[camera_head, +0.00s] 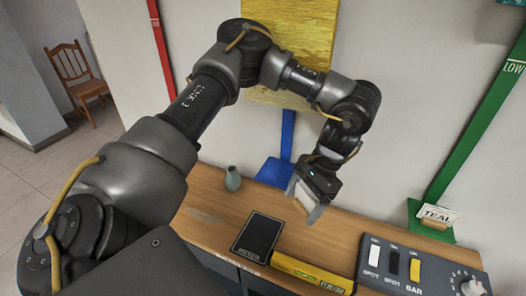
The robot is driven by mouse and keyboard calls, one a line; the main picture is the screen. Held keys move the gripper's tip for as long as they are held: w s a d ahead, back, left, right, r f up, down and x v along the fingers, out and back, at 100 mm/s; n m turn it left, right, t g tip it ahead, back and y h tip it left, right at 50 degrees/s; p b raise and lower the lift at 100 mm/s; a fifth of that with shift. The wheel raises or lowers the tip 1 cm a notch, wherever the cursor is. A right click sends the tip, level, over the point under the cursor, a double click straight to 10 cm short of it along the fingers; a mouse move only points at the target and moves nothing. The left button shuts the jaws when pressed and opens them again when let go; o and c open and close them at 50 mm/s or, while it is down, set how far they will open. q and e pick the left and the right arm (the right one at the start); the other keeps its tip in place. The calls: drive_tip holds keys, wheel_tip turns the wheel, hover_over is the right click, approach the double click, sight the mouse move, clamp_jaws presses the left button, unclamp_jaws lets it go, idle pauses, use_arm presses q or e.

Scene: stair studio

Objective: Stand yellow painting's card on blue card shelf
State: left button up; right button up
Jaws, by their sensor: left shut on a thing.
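The yellow painting (313,28) hangs on the wall at the top centre, partly hidden behind my left arm. The blue card shelf (272,172) is below it, at the foot of a blue vertical strip on the wall, and no card shows on its visible part. My left gripper (308,202) is just right of and in front of the blue shelf, pointing down over the wooden counter. It is shut on a pale card (303,196), mostly hidden by the fingers; its text cannot be read. My right gripper is out of view.
On the wooden counter (207,196) are a small grey-green vase (233,179), a black panel (258,236), a yellow bar (312,273) and a switch box (415,266). A green shelf (431,233) at right holds a TEAL card (437,215).

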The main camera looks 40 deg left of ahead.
use_arm(q)
drive_tip(key=s+a+m+t+p, duration=0.1)
drive_tip(key=a+m+t+p, duration=0.2)
drive_tip(key=m, duration=0.6)
drive_tip(key=s+a+m+t+p, duration=0.1)
drive_tip(key=a+m+t+p, duration=0.1)
drive_tip(key=m+p, duration=0.4)
drive_tip(key=s+a+r+m+t+p, duration=0.1)
drive_tip(key=a+m+t+p, duration=0.2)
drive_tip(key=m, duration=1)
drive_tip(key=a+p, duration=0.2)
drive_tip(key=shift+t+p, duration=0.3)
drive_tip(key=shift+p, duration=0.05)
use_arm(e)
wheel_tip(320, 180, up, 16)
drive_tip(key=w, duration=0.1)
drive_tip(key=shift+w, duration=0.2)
use_arm(q)
drive_tip(key=shift+w+a, duration=0.1)
